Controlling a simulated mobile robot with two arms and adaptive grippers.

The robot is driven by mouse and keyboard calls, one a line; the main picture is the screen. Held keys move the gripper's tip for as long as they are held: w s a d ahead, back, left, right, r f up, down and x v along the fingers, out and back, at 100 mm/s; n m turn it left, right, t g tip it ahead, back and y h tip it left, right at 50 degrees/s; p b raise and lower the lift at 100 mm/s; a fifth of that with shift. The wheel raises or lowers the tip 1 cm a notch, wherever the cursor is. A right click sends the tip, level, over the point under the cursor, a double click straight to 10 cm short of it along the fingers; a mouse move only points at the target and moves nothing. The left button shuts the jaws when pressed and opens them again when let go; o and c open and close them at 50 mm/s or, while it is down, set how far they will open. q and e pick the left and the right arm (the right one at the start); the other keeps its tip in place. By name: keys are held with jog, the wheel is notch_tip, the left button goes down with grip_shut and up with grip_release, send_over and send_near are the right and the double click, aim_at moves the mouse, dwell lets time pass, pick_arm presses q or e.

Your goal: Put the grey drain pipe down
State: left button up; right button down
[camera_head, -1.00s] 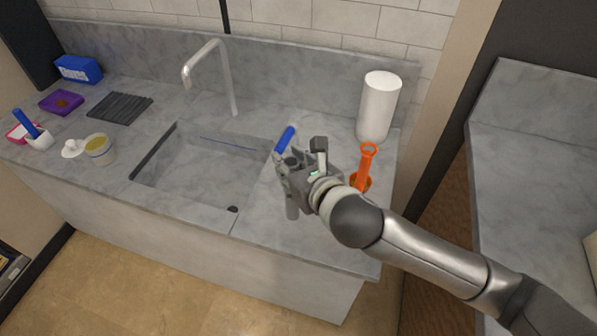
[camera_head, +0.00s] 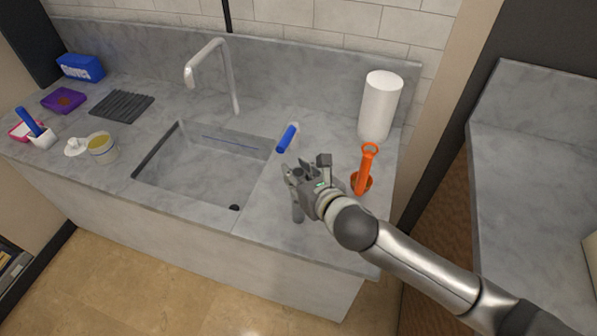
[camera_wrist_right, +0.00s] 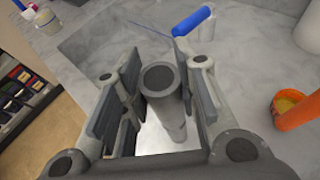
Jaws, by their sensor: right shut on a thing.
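My right gripper (camera_head: 300,176) is over the counter between the sink and the orange object. It is shut on the grey drain pipe. In the right wrist view the pipe (camera_wrist_right: 165,100) stands between the fingers of the gripper (camera_wrist_right: 150,95), with its round open end facing the camera. In the head view a short length of the pipe (camera_head: 297,210) shows below the fingers, about upright. Whether its lower end touches the counter I cannot tell. My left gripper is not in view.
A blue-handled tool (camera_head: 287,138) lies beside the sink (camera_head: 205,170), behind my gripper. An orange object (camera_head: 366,170) and a white cylinder (camera_head: 381,105) stand to the right. The counter in front (camera_head: 270,235) is clear.

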jog(key=c, duration=1.1)
grip_release()
jog(key=shift+c, duration=0.2)
jog(key=shift+r, duration=0.15)
jog(key=b+v, duration=0.1)
jog(key=v, duration=1.1)
